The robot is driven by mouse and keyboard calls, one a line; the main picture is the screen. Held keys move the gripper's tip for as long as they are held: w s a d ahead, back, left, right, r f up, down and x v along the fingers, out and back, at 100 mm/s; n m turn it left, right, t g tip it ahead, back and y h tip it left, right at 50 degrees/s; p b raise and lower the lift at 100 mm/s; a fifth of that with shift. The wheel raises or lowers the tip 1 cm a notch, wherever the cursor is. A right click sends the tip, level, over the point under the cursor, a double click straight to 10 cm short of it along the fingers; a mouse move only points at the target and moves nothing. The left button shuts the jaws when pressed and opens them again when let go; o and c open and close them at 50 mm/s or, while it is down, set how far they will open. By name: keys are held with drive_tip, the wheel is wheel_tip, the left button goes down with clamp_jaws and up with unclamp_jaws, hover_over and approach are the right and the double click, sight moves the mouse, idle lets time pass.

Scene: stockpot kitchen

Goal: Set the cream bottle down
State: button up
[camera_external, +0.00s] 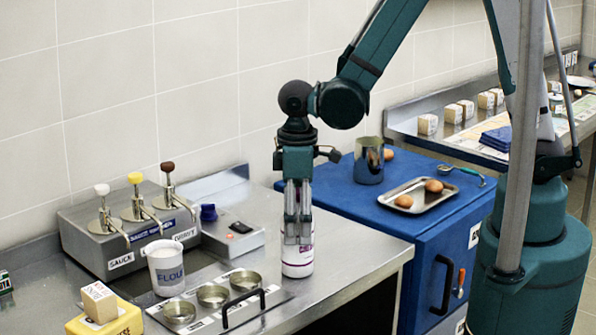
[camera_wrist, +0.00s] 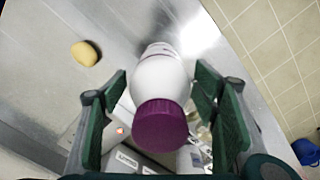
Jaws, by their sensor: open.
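The cream bottle (camera_external: 298,268) is white with purple lettering and stands upright on the steel counter, near its right end. In the wrist view the bottle (camera_wrist: 160,82) shows its white body and purple cap (camera_wrist: 160,126). My gripper (camera_external: 298,238) points straight down over the bottle, its fingers around the upper part and hiding it in the external view. In the wrist view my gripper (camera_wrist: 161,90) is open, with green finger pads on both sides of the bottle and a visible gap at the right pad.
A flour tub (camera_external: 167,268), a rack of steel cups (camera_external: 213,296) and a pump dispenser (camera_external: 125,232) stand to the left. The blue cabinet (camera_external: 335,205) behind right holds a steel jug (camera_external: 369,160) and an egg tray (camera_external: 419,206). Bare counter (camera_external: 350,258) lies right of the bottle.

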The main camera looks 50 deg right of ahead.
drive_tip(key=shift+r, duration=0.2)
drive_tip(key=shift+r+p, duration=0.4)
drive_tip(key=shift+r, duration=5.55)
drive_tip(key=s+d+r+m+t, duration=0.1)
drive_tip(key=d+r+m+t, duration=0.1)
drive_tip(key=d, duration=0.8)
drive_tip(key=s+d+r+m+t, duration=0.2)
drive_tip(key=d+r+m, duration=0.2)
drive_tip(key=d+r, duration=0.3)
drive_tip(key=s+d+r+m+t, duration=0.1)
drive_tip(key=d+r+m+t, duration=0.2)
drive_tip(key=d, duration=1)
wheel_tip(320, 180, up, 2)
drive_tip(key=shift+s+d+r, duration=0.1)
drive_tip(key=shift+s+d, duration=0.05)
drive_tip(key=shift+d, duration=0.1)
